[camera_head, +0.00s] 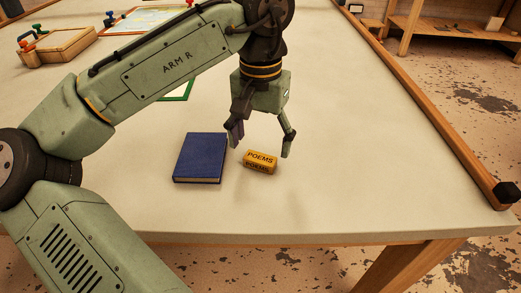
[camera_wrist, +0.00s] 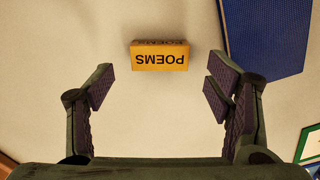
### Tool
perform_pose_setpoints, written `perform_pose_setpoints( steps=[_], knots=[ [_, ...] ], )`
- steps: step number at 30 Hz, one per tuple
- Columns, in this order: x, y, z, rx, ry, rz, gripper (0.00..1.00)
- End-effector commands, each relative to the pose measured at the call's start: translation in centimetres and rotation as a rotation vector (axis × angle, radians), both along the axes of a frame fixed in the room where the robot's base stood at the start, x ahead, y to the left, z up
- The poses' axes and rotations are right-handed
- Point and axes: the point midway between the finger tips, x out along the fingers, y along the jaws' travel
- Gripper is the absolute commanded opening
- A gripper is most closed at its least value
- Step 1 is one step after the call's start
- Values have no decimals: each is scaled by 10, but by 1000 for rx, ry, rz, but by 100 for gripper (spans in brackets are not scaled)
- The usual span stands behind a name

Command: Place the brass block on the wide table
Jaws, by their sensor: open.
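The brass block (camera_head: 261,161) is a small yellow block lettered POEMS. It rests on the wide table (camera_head: 340,120), just right of a blue book in the head view. In the wrist view the brass block (camera_wrist: 159,56) lies beyond the fingertips, centred between them, with its lettering upside down. My gripper (camera_head: 262,143) is open and empty above and just behind the block in the head view. Its two fingers are spread wide in the wrist view (camera_wrist: 162,88), and neither touches the block.
The blue book (camera_head: 201,157) lies close to the block's left. A green-edged frame (camera_head: 180,92) lies behind my arm. A wooden tray (camera_head: 60,48) and a picture board (camera_head: 140,20) sit at the back left. The table is clear to the right, up to its wooden rail (camera_head: 430,120).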

Motion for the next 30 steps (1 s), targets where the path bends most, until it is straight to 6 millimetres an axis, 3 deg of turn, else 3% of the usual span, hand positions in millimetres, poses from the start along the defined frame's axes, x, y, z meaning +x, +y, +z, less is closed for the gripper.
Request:
perform_pose_setpoints(
  steps=[6, 12, 30],
  knots=[
    [0, 0, 50, 1, -1, 2, 73],
    [0, 0, 78, 2, -1, 2, 73],
    [1, -1, 85, -4, -5, -2, 73]
  ],
)
